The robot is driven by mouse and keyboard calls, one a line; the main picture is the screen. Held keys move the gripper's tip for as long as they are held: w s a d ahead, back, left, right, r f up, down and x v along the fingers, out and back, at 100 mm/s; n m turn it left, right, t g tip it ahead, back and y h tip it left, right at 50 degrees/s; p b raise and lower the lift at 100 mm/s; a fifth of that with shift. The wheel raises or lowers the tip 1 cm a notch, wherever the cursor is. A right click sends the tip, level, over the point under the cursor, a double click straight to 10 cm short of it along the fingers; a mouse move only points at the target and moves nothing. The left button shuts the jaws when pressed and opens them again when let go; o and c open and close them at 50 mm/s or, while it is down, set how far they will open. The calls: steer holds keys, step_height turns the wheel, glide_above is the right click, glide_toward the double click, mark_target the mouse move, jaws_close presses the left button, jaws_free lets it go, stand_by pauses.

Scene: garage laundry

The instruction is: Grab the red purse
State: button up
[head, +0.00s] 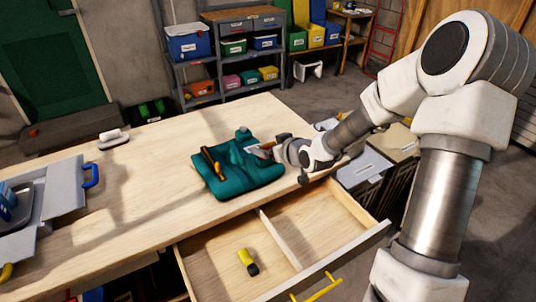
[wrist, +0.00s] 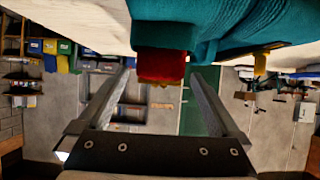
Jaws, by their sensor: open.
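A small red object (wrist: 160,64), which looks like the red purse, shows in the wrist view against the edge of a teal cloth bundle (wrist: 225,25). In the head view the teal bundle (head: 240,178) lies on the workbench, and I cannot make out the red object clearly beside my gripper. My gripper (head: 266,150) is at the bundle's right side, low over the bench. In the wrist view its two fingers (wrist: 158,82) are spread apart, with the red object showing between and beyond their tips. I cannot tell whether they touch it.
The wooden workbench (head: 150,185) has an open drawer (head: 215,250) at its front, holding a yellow and black item (head: 248,262). An orange and black tool (head: 212,162) lies on the bundle. A grey toolbox (head: 62,205) stands at left. The bench between is clear.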

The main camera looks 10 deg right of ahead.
steer(key=shift+w+a+f, duration=0.2)
steer(key=shift+w+f, duration=0.1)
steer(key=shift+w, duration=0.2)
steer(key=c, duration=1.3)
steer(key=shift+r, duration=0.1)
steer(key=shift+c, duration=0.2)
